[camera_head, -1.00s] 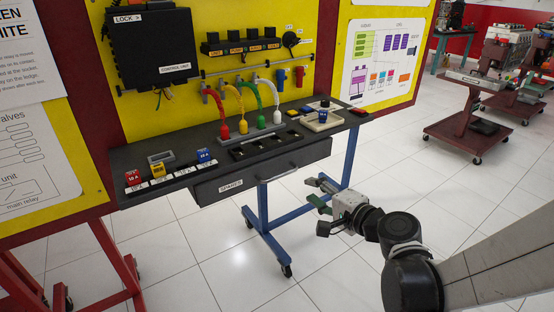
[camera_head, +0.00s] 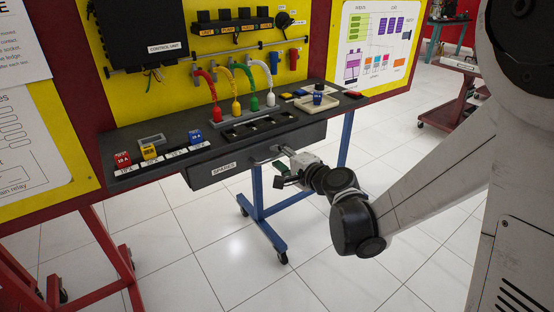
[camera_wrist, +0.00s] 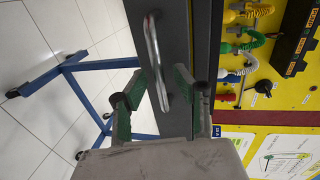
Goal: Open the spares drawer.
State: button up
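The spares drawer (camera_head: 240,163) is a dark grey front under the bench top, with a white SPARES label (camera_head: 223,169). It looks shut. Its metal bar handle (camera_wrist: 153,50) runs lengthwise in the wrist view, and part of it shows in the head view (camera_head: 262,161). My gripper (camera_head: 277,166) is at the drawer front, at the right part of the handle. In the wrist view, my gripper (camera_wrist: 160,78) is open, with its green-padded fingers on either side of the bar. Gaps seem to remain between the pads and the bar.
The blue bench frame (camera_head: 257,195) stands below, near my gripper. The white tiled floor (camera_head: 210,260) in front of the drawer is clear.

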jog(key=shift+w+a+f, duration=0.1)
jog(key=shift+w+a, duration=0.2)
jog(key=shift+w, duration=0.05)
grip_shut()
dwell(0.3)
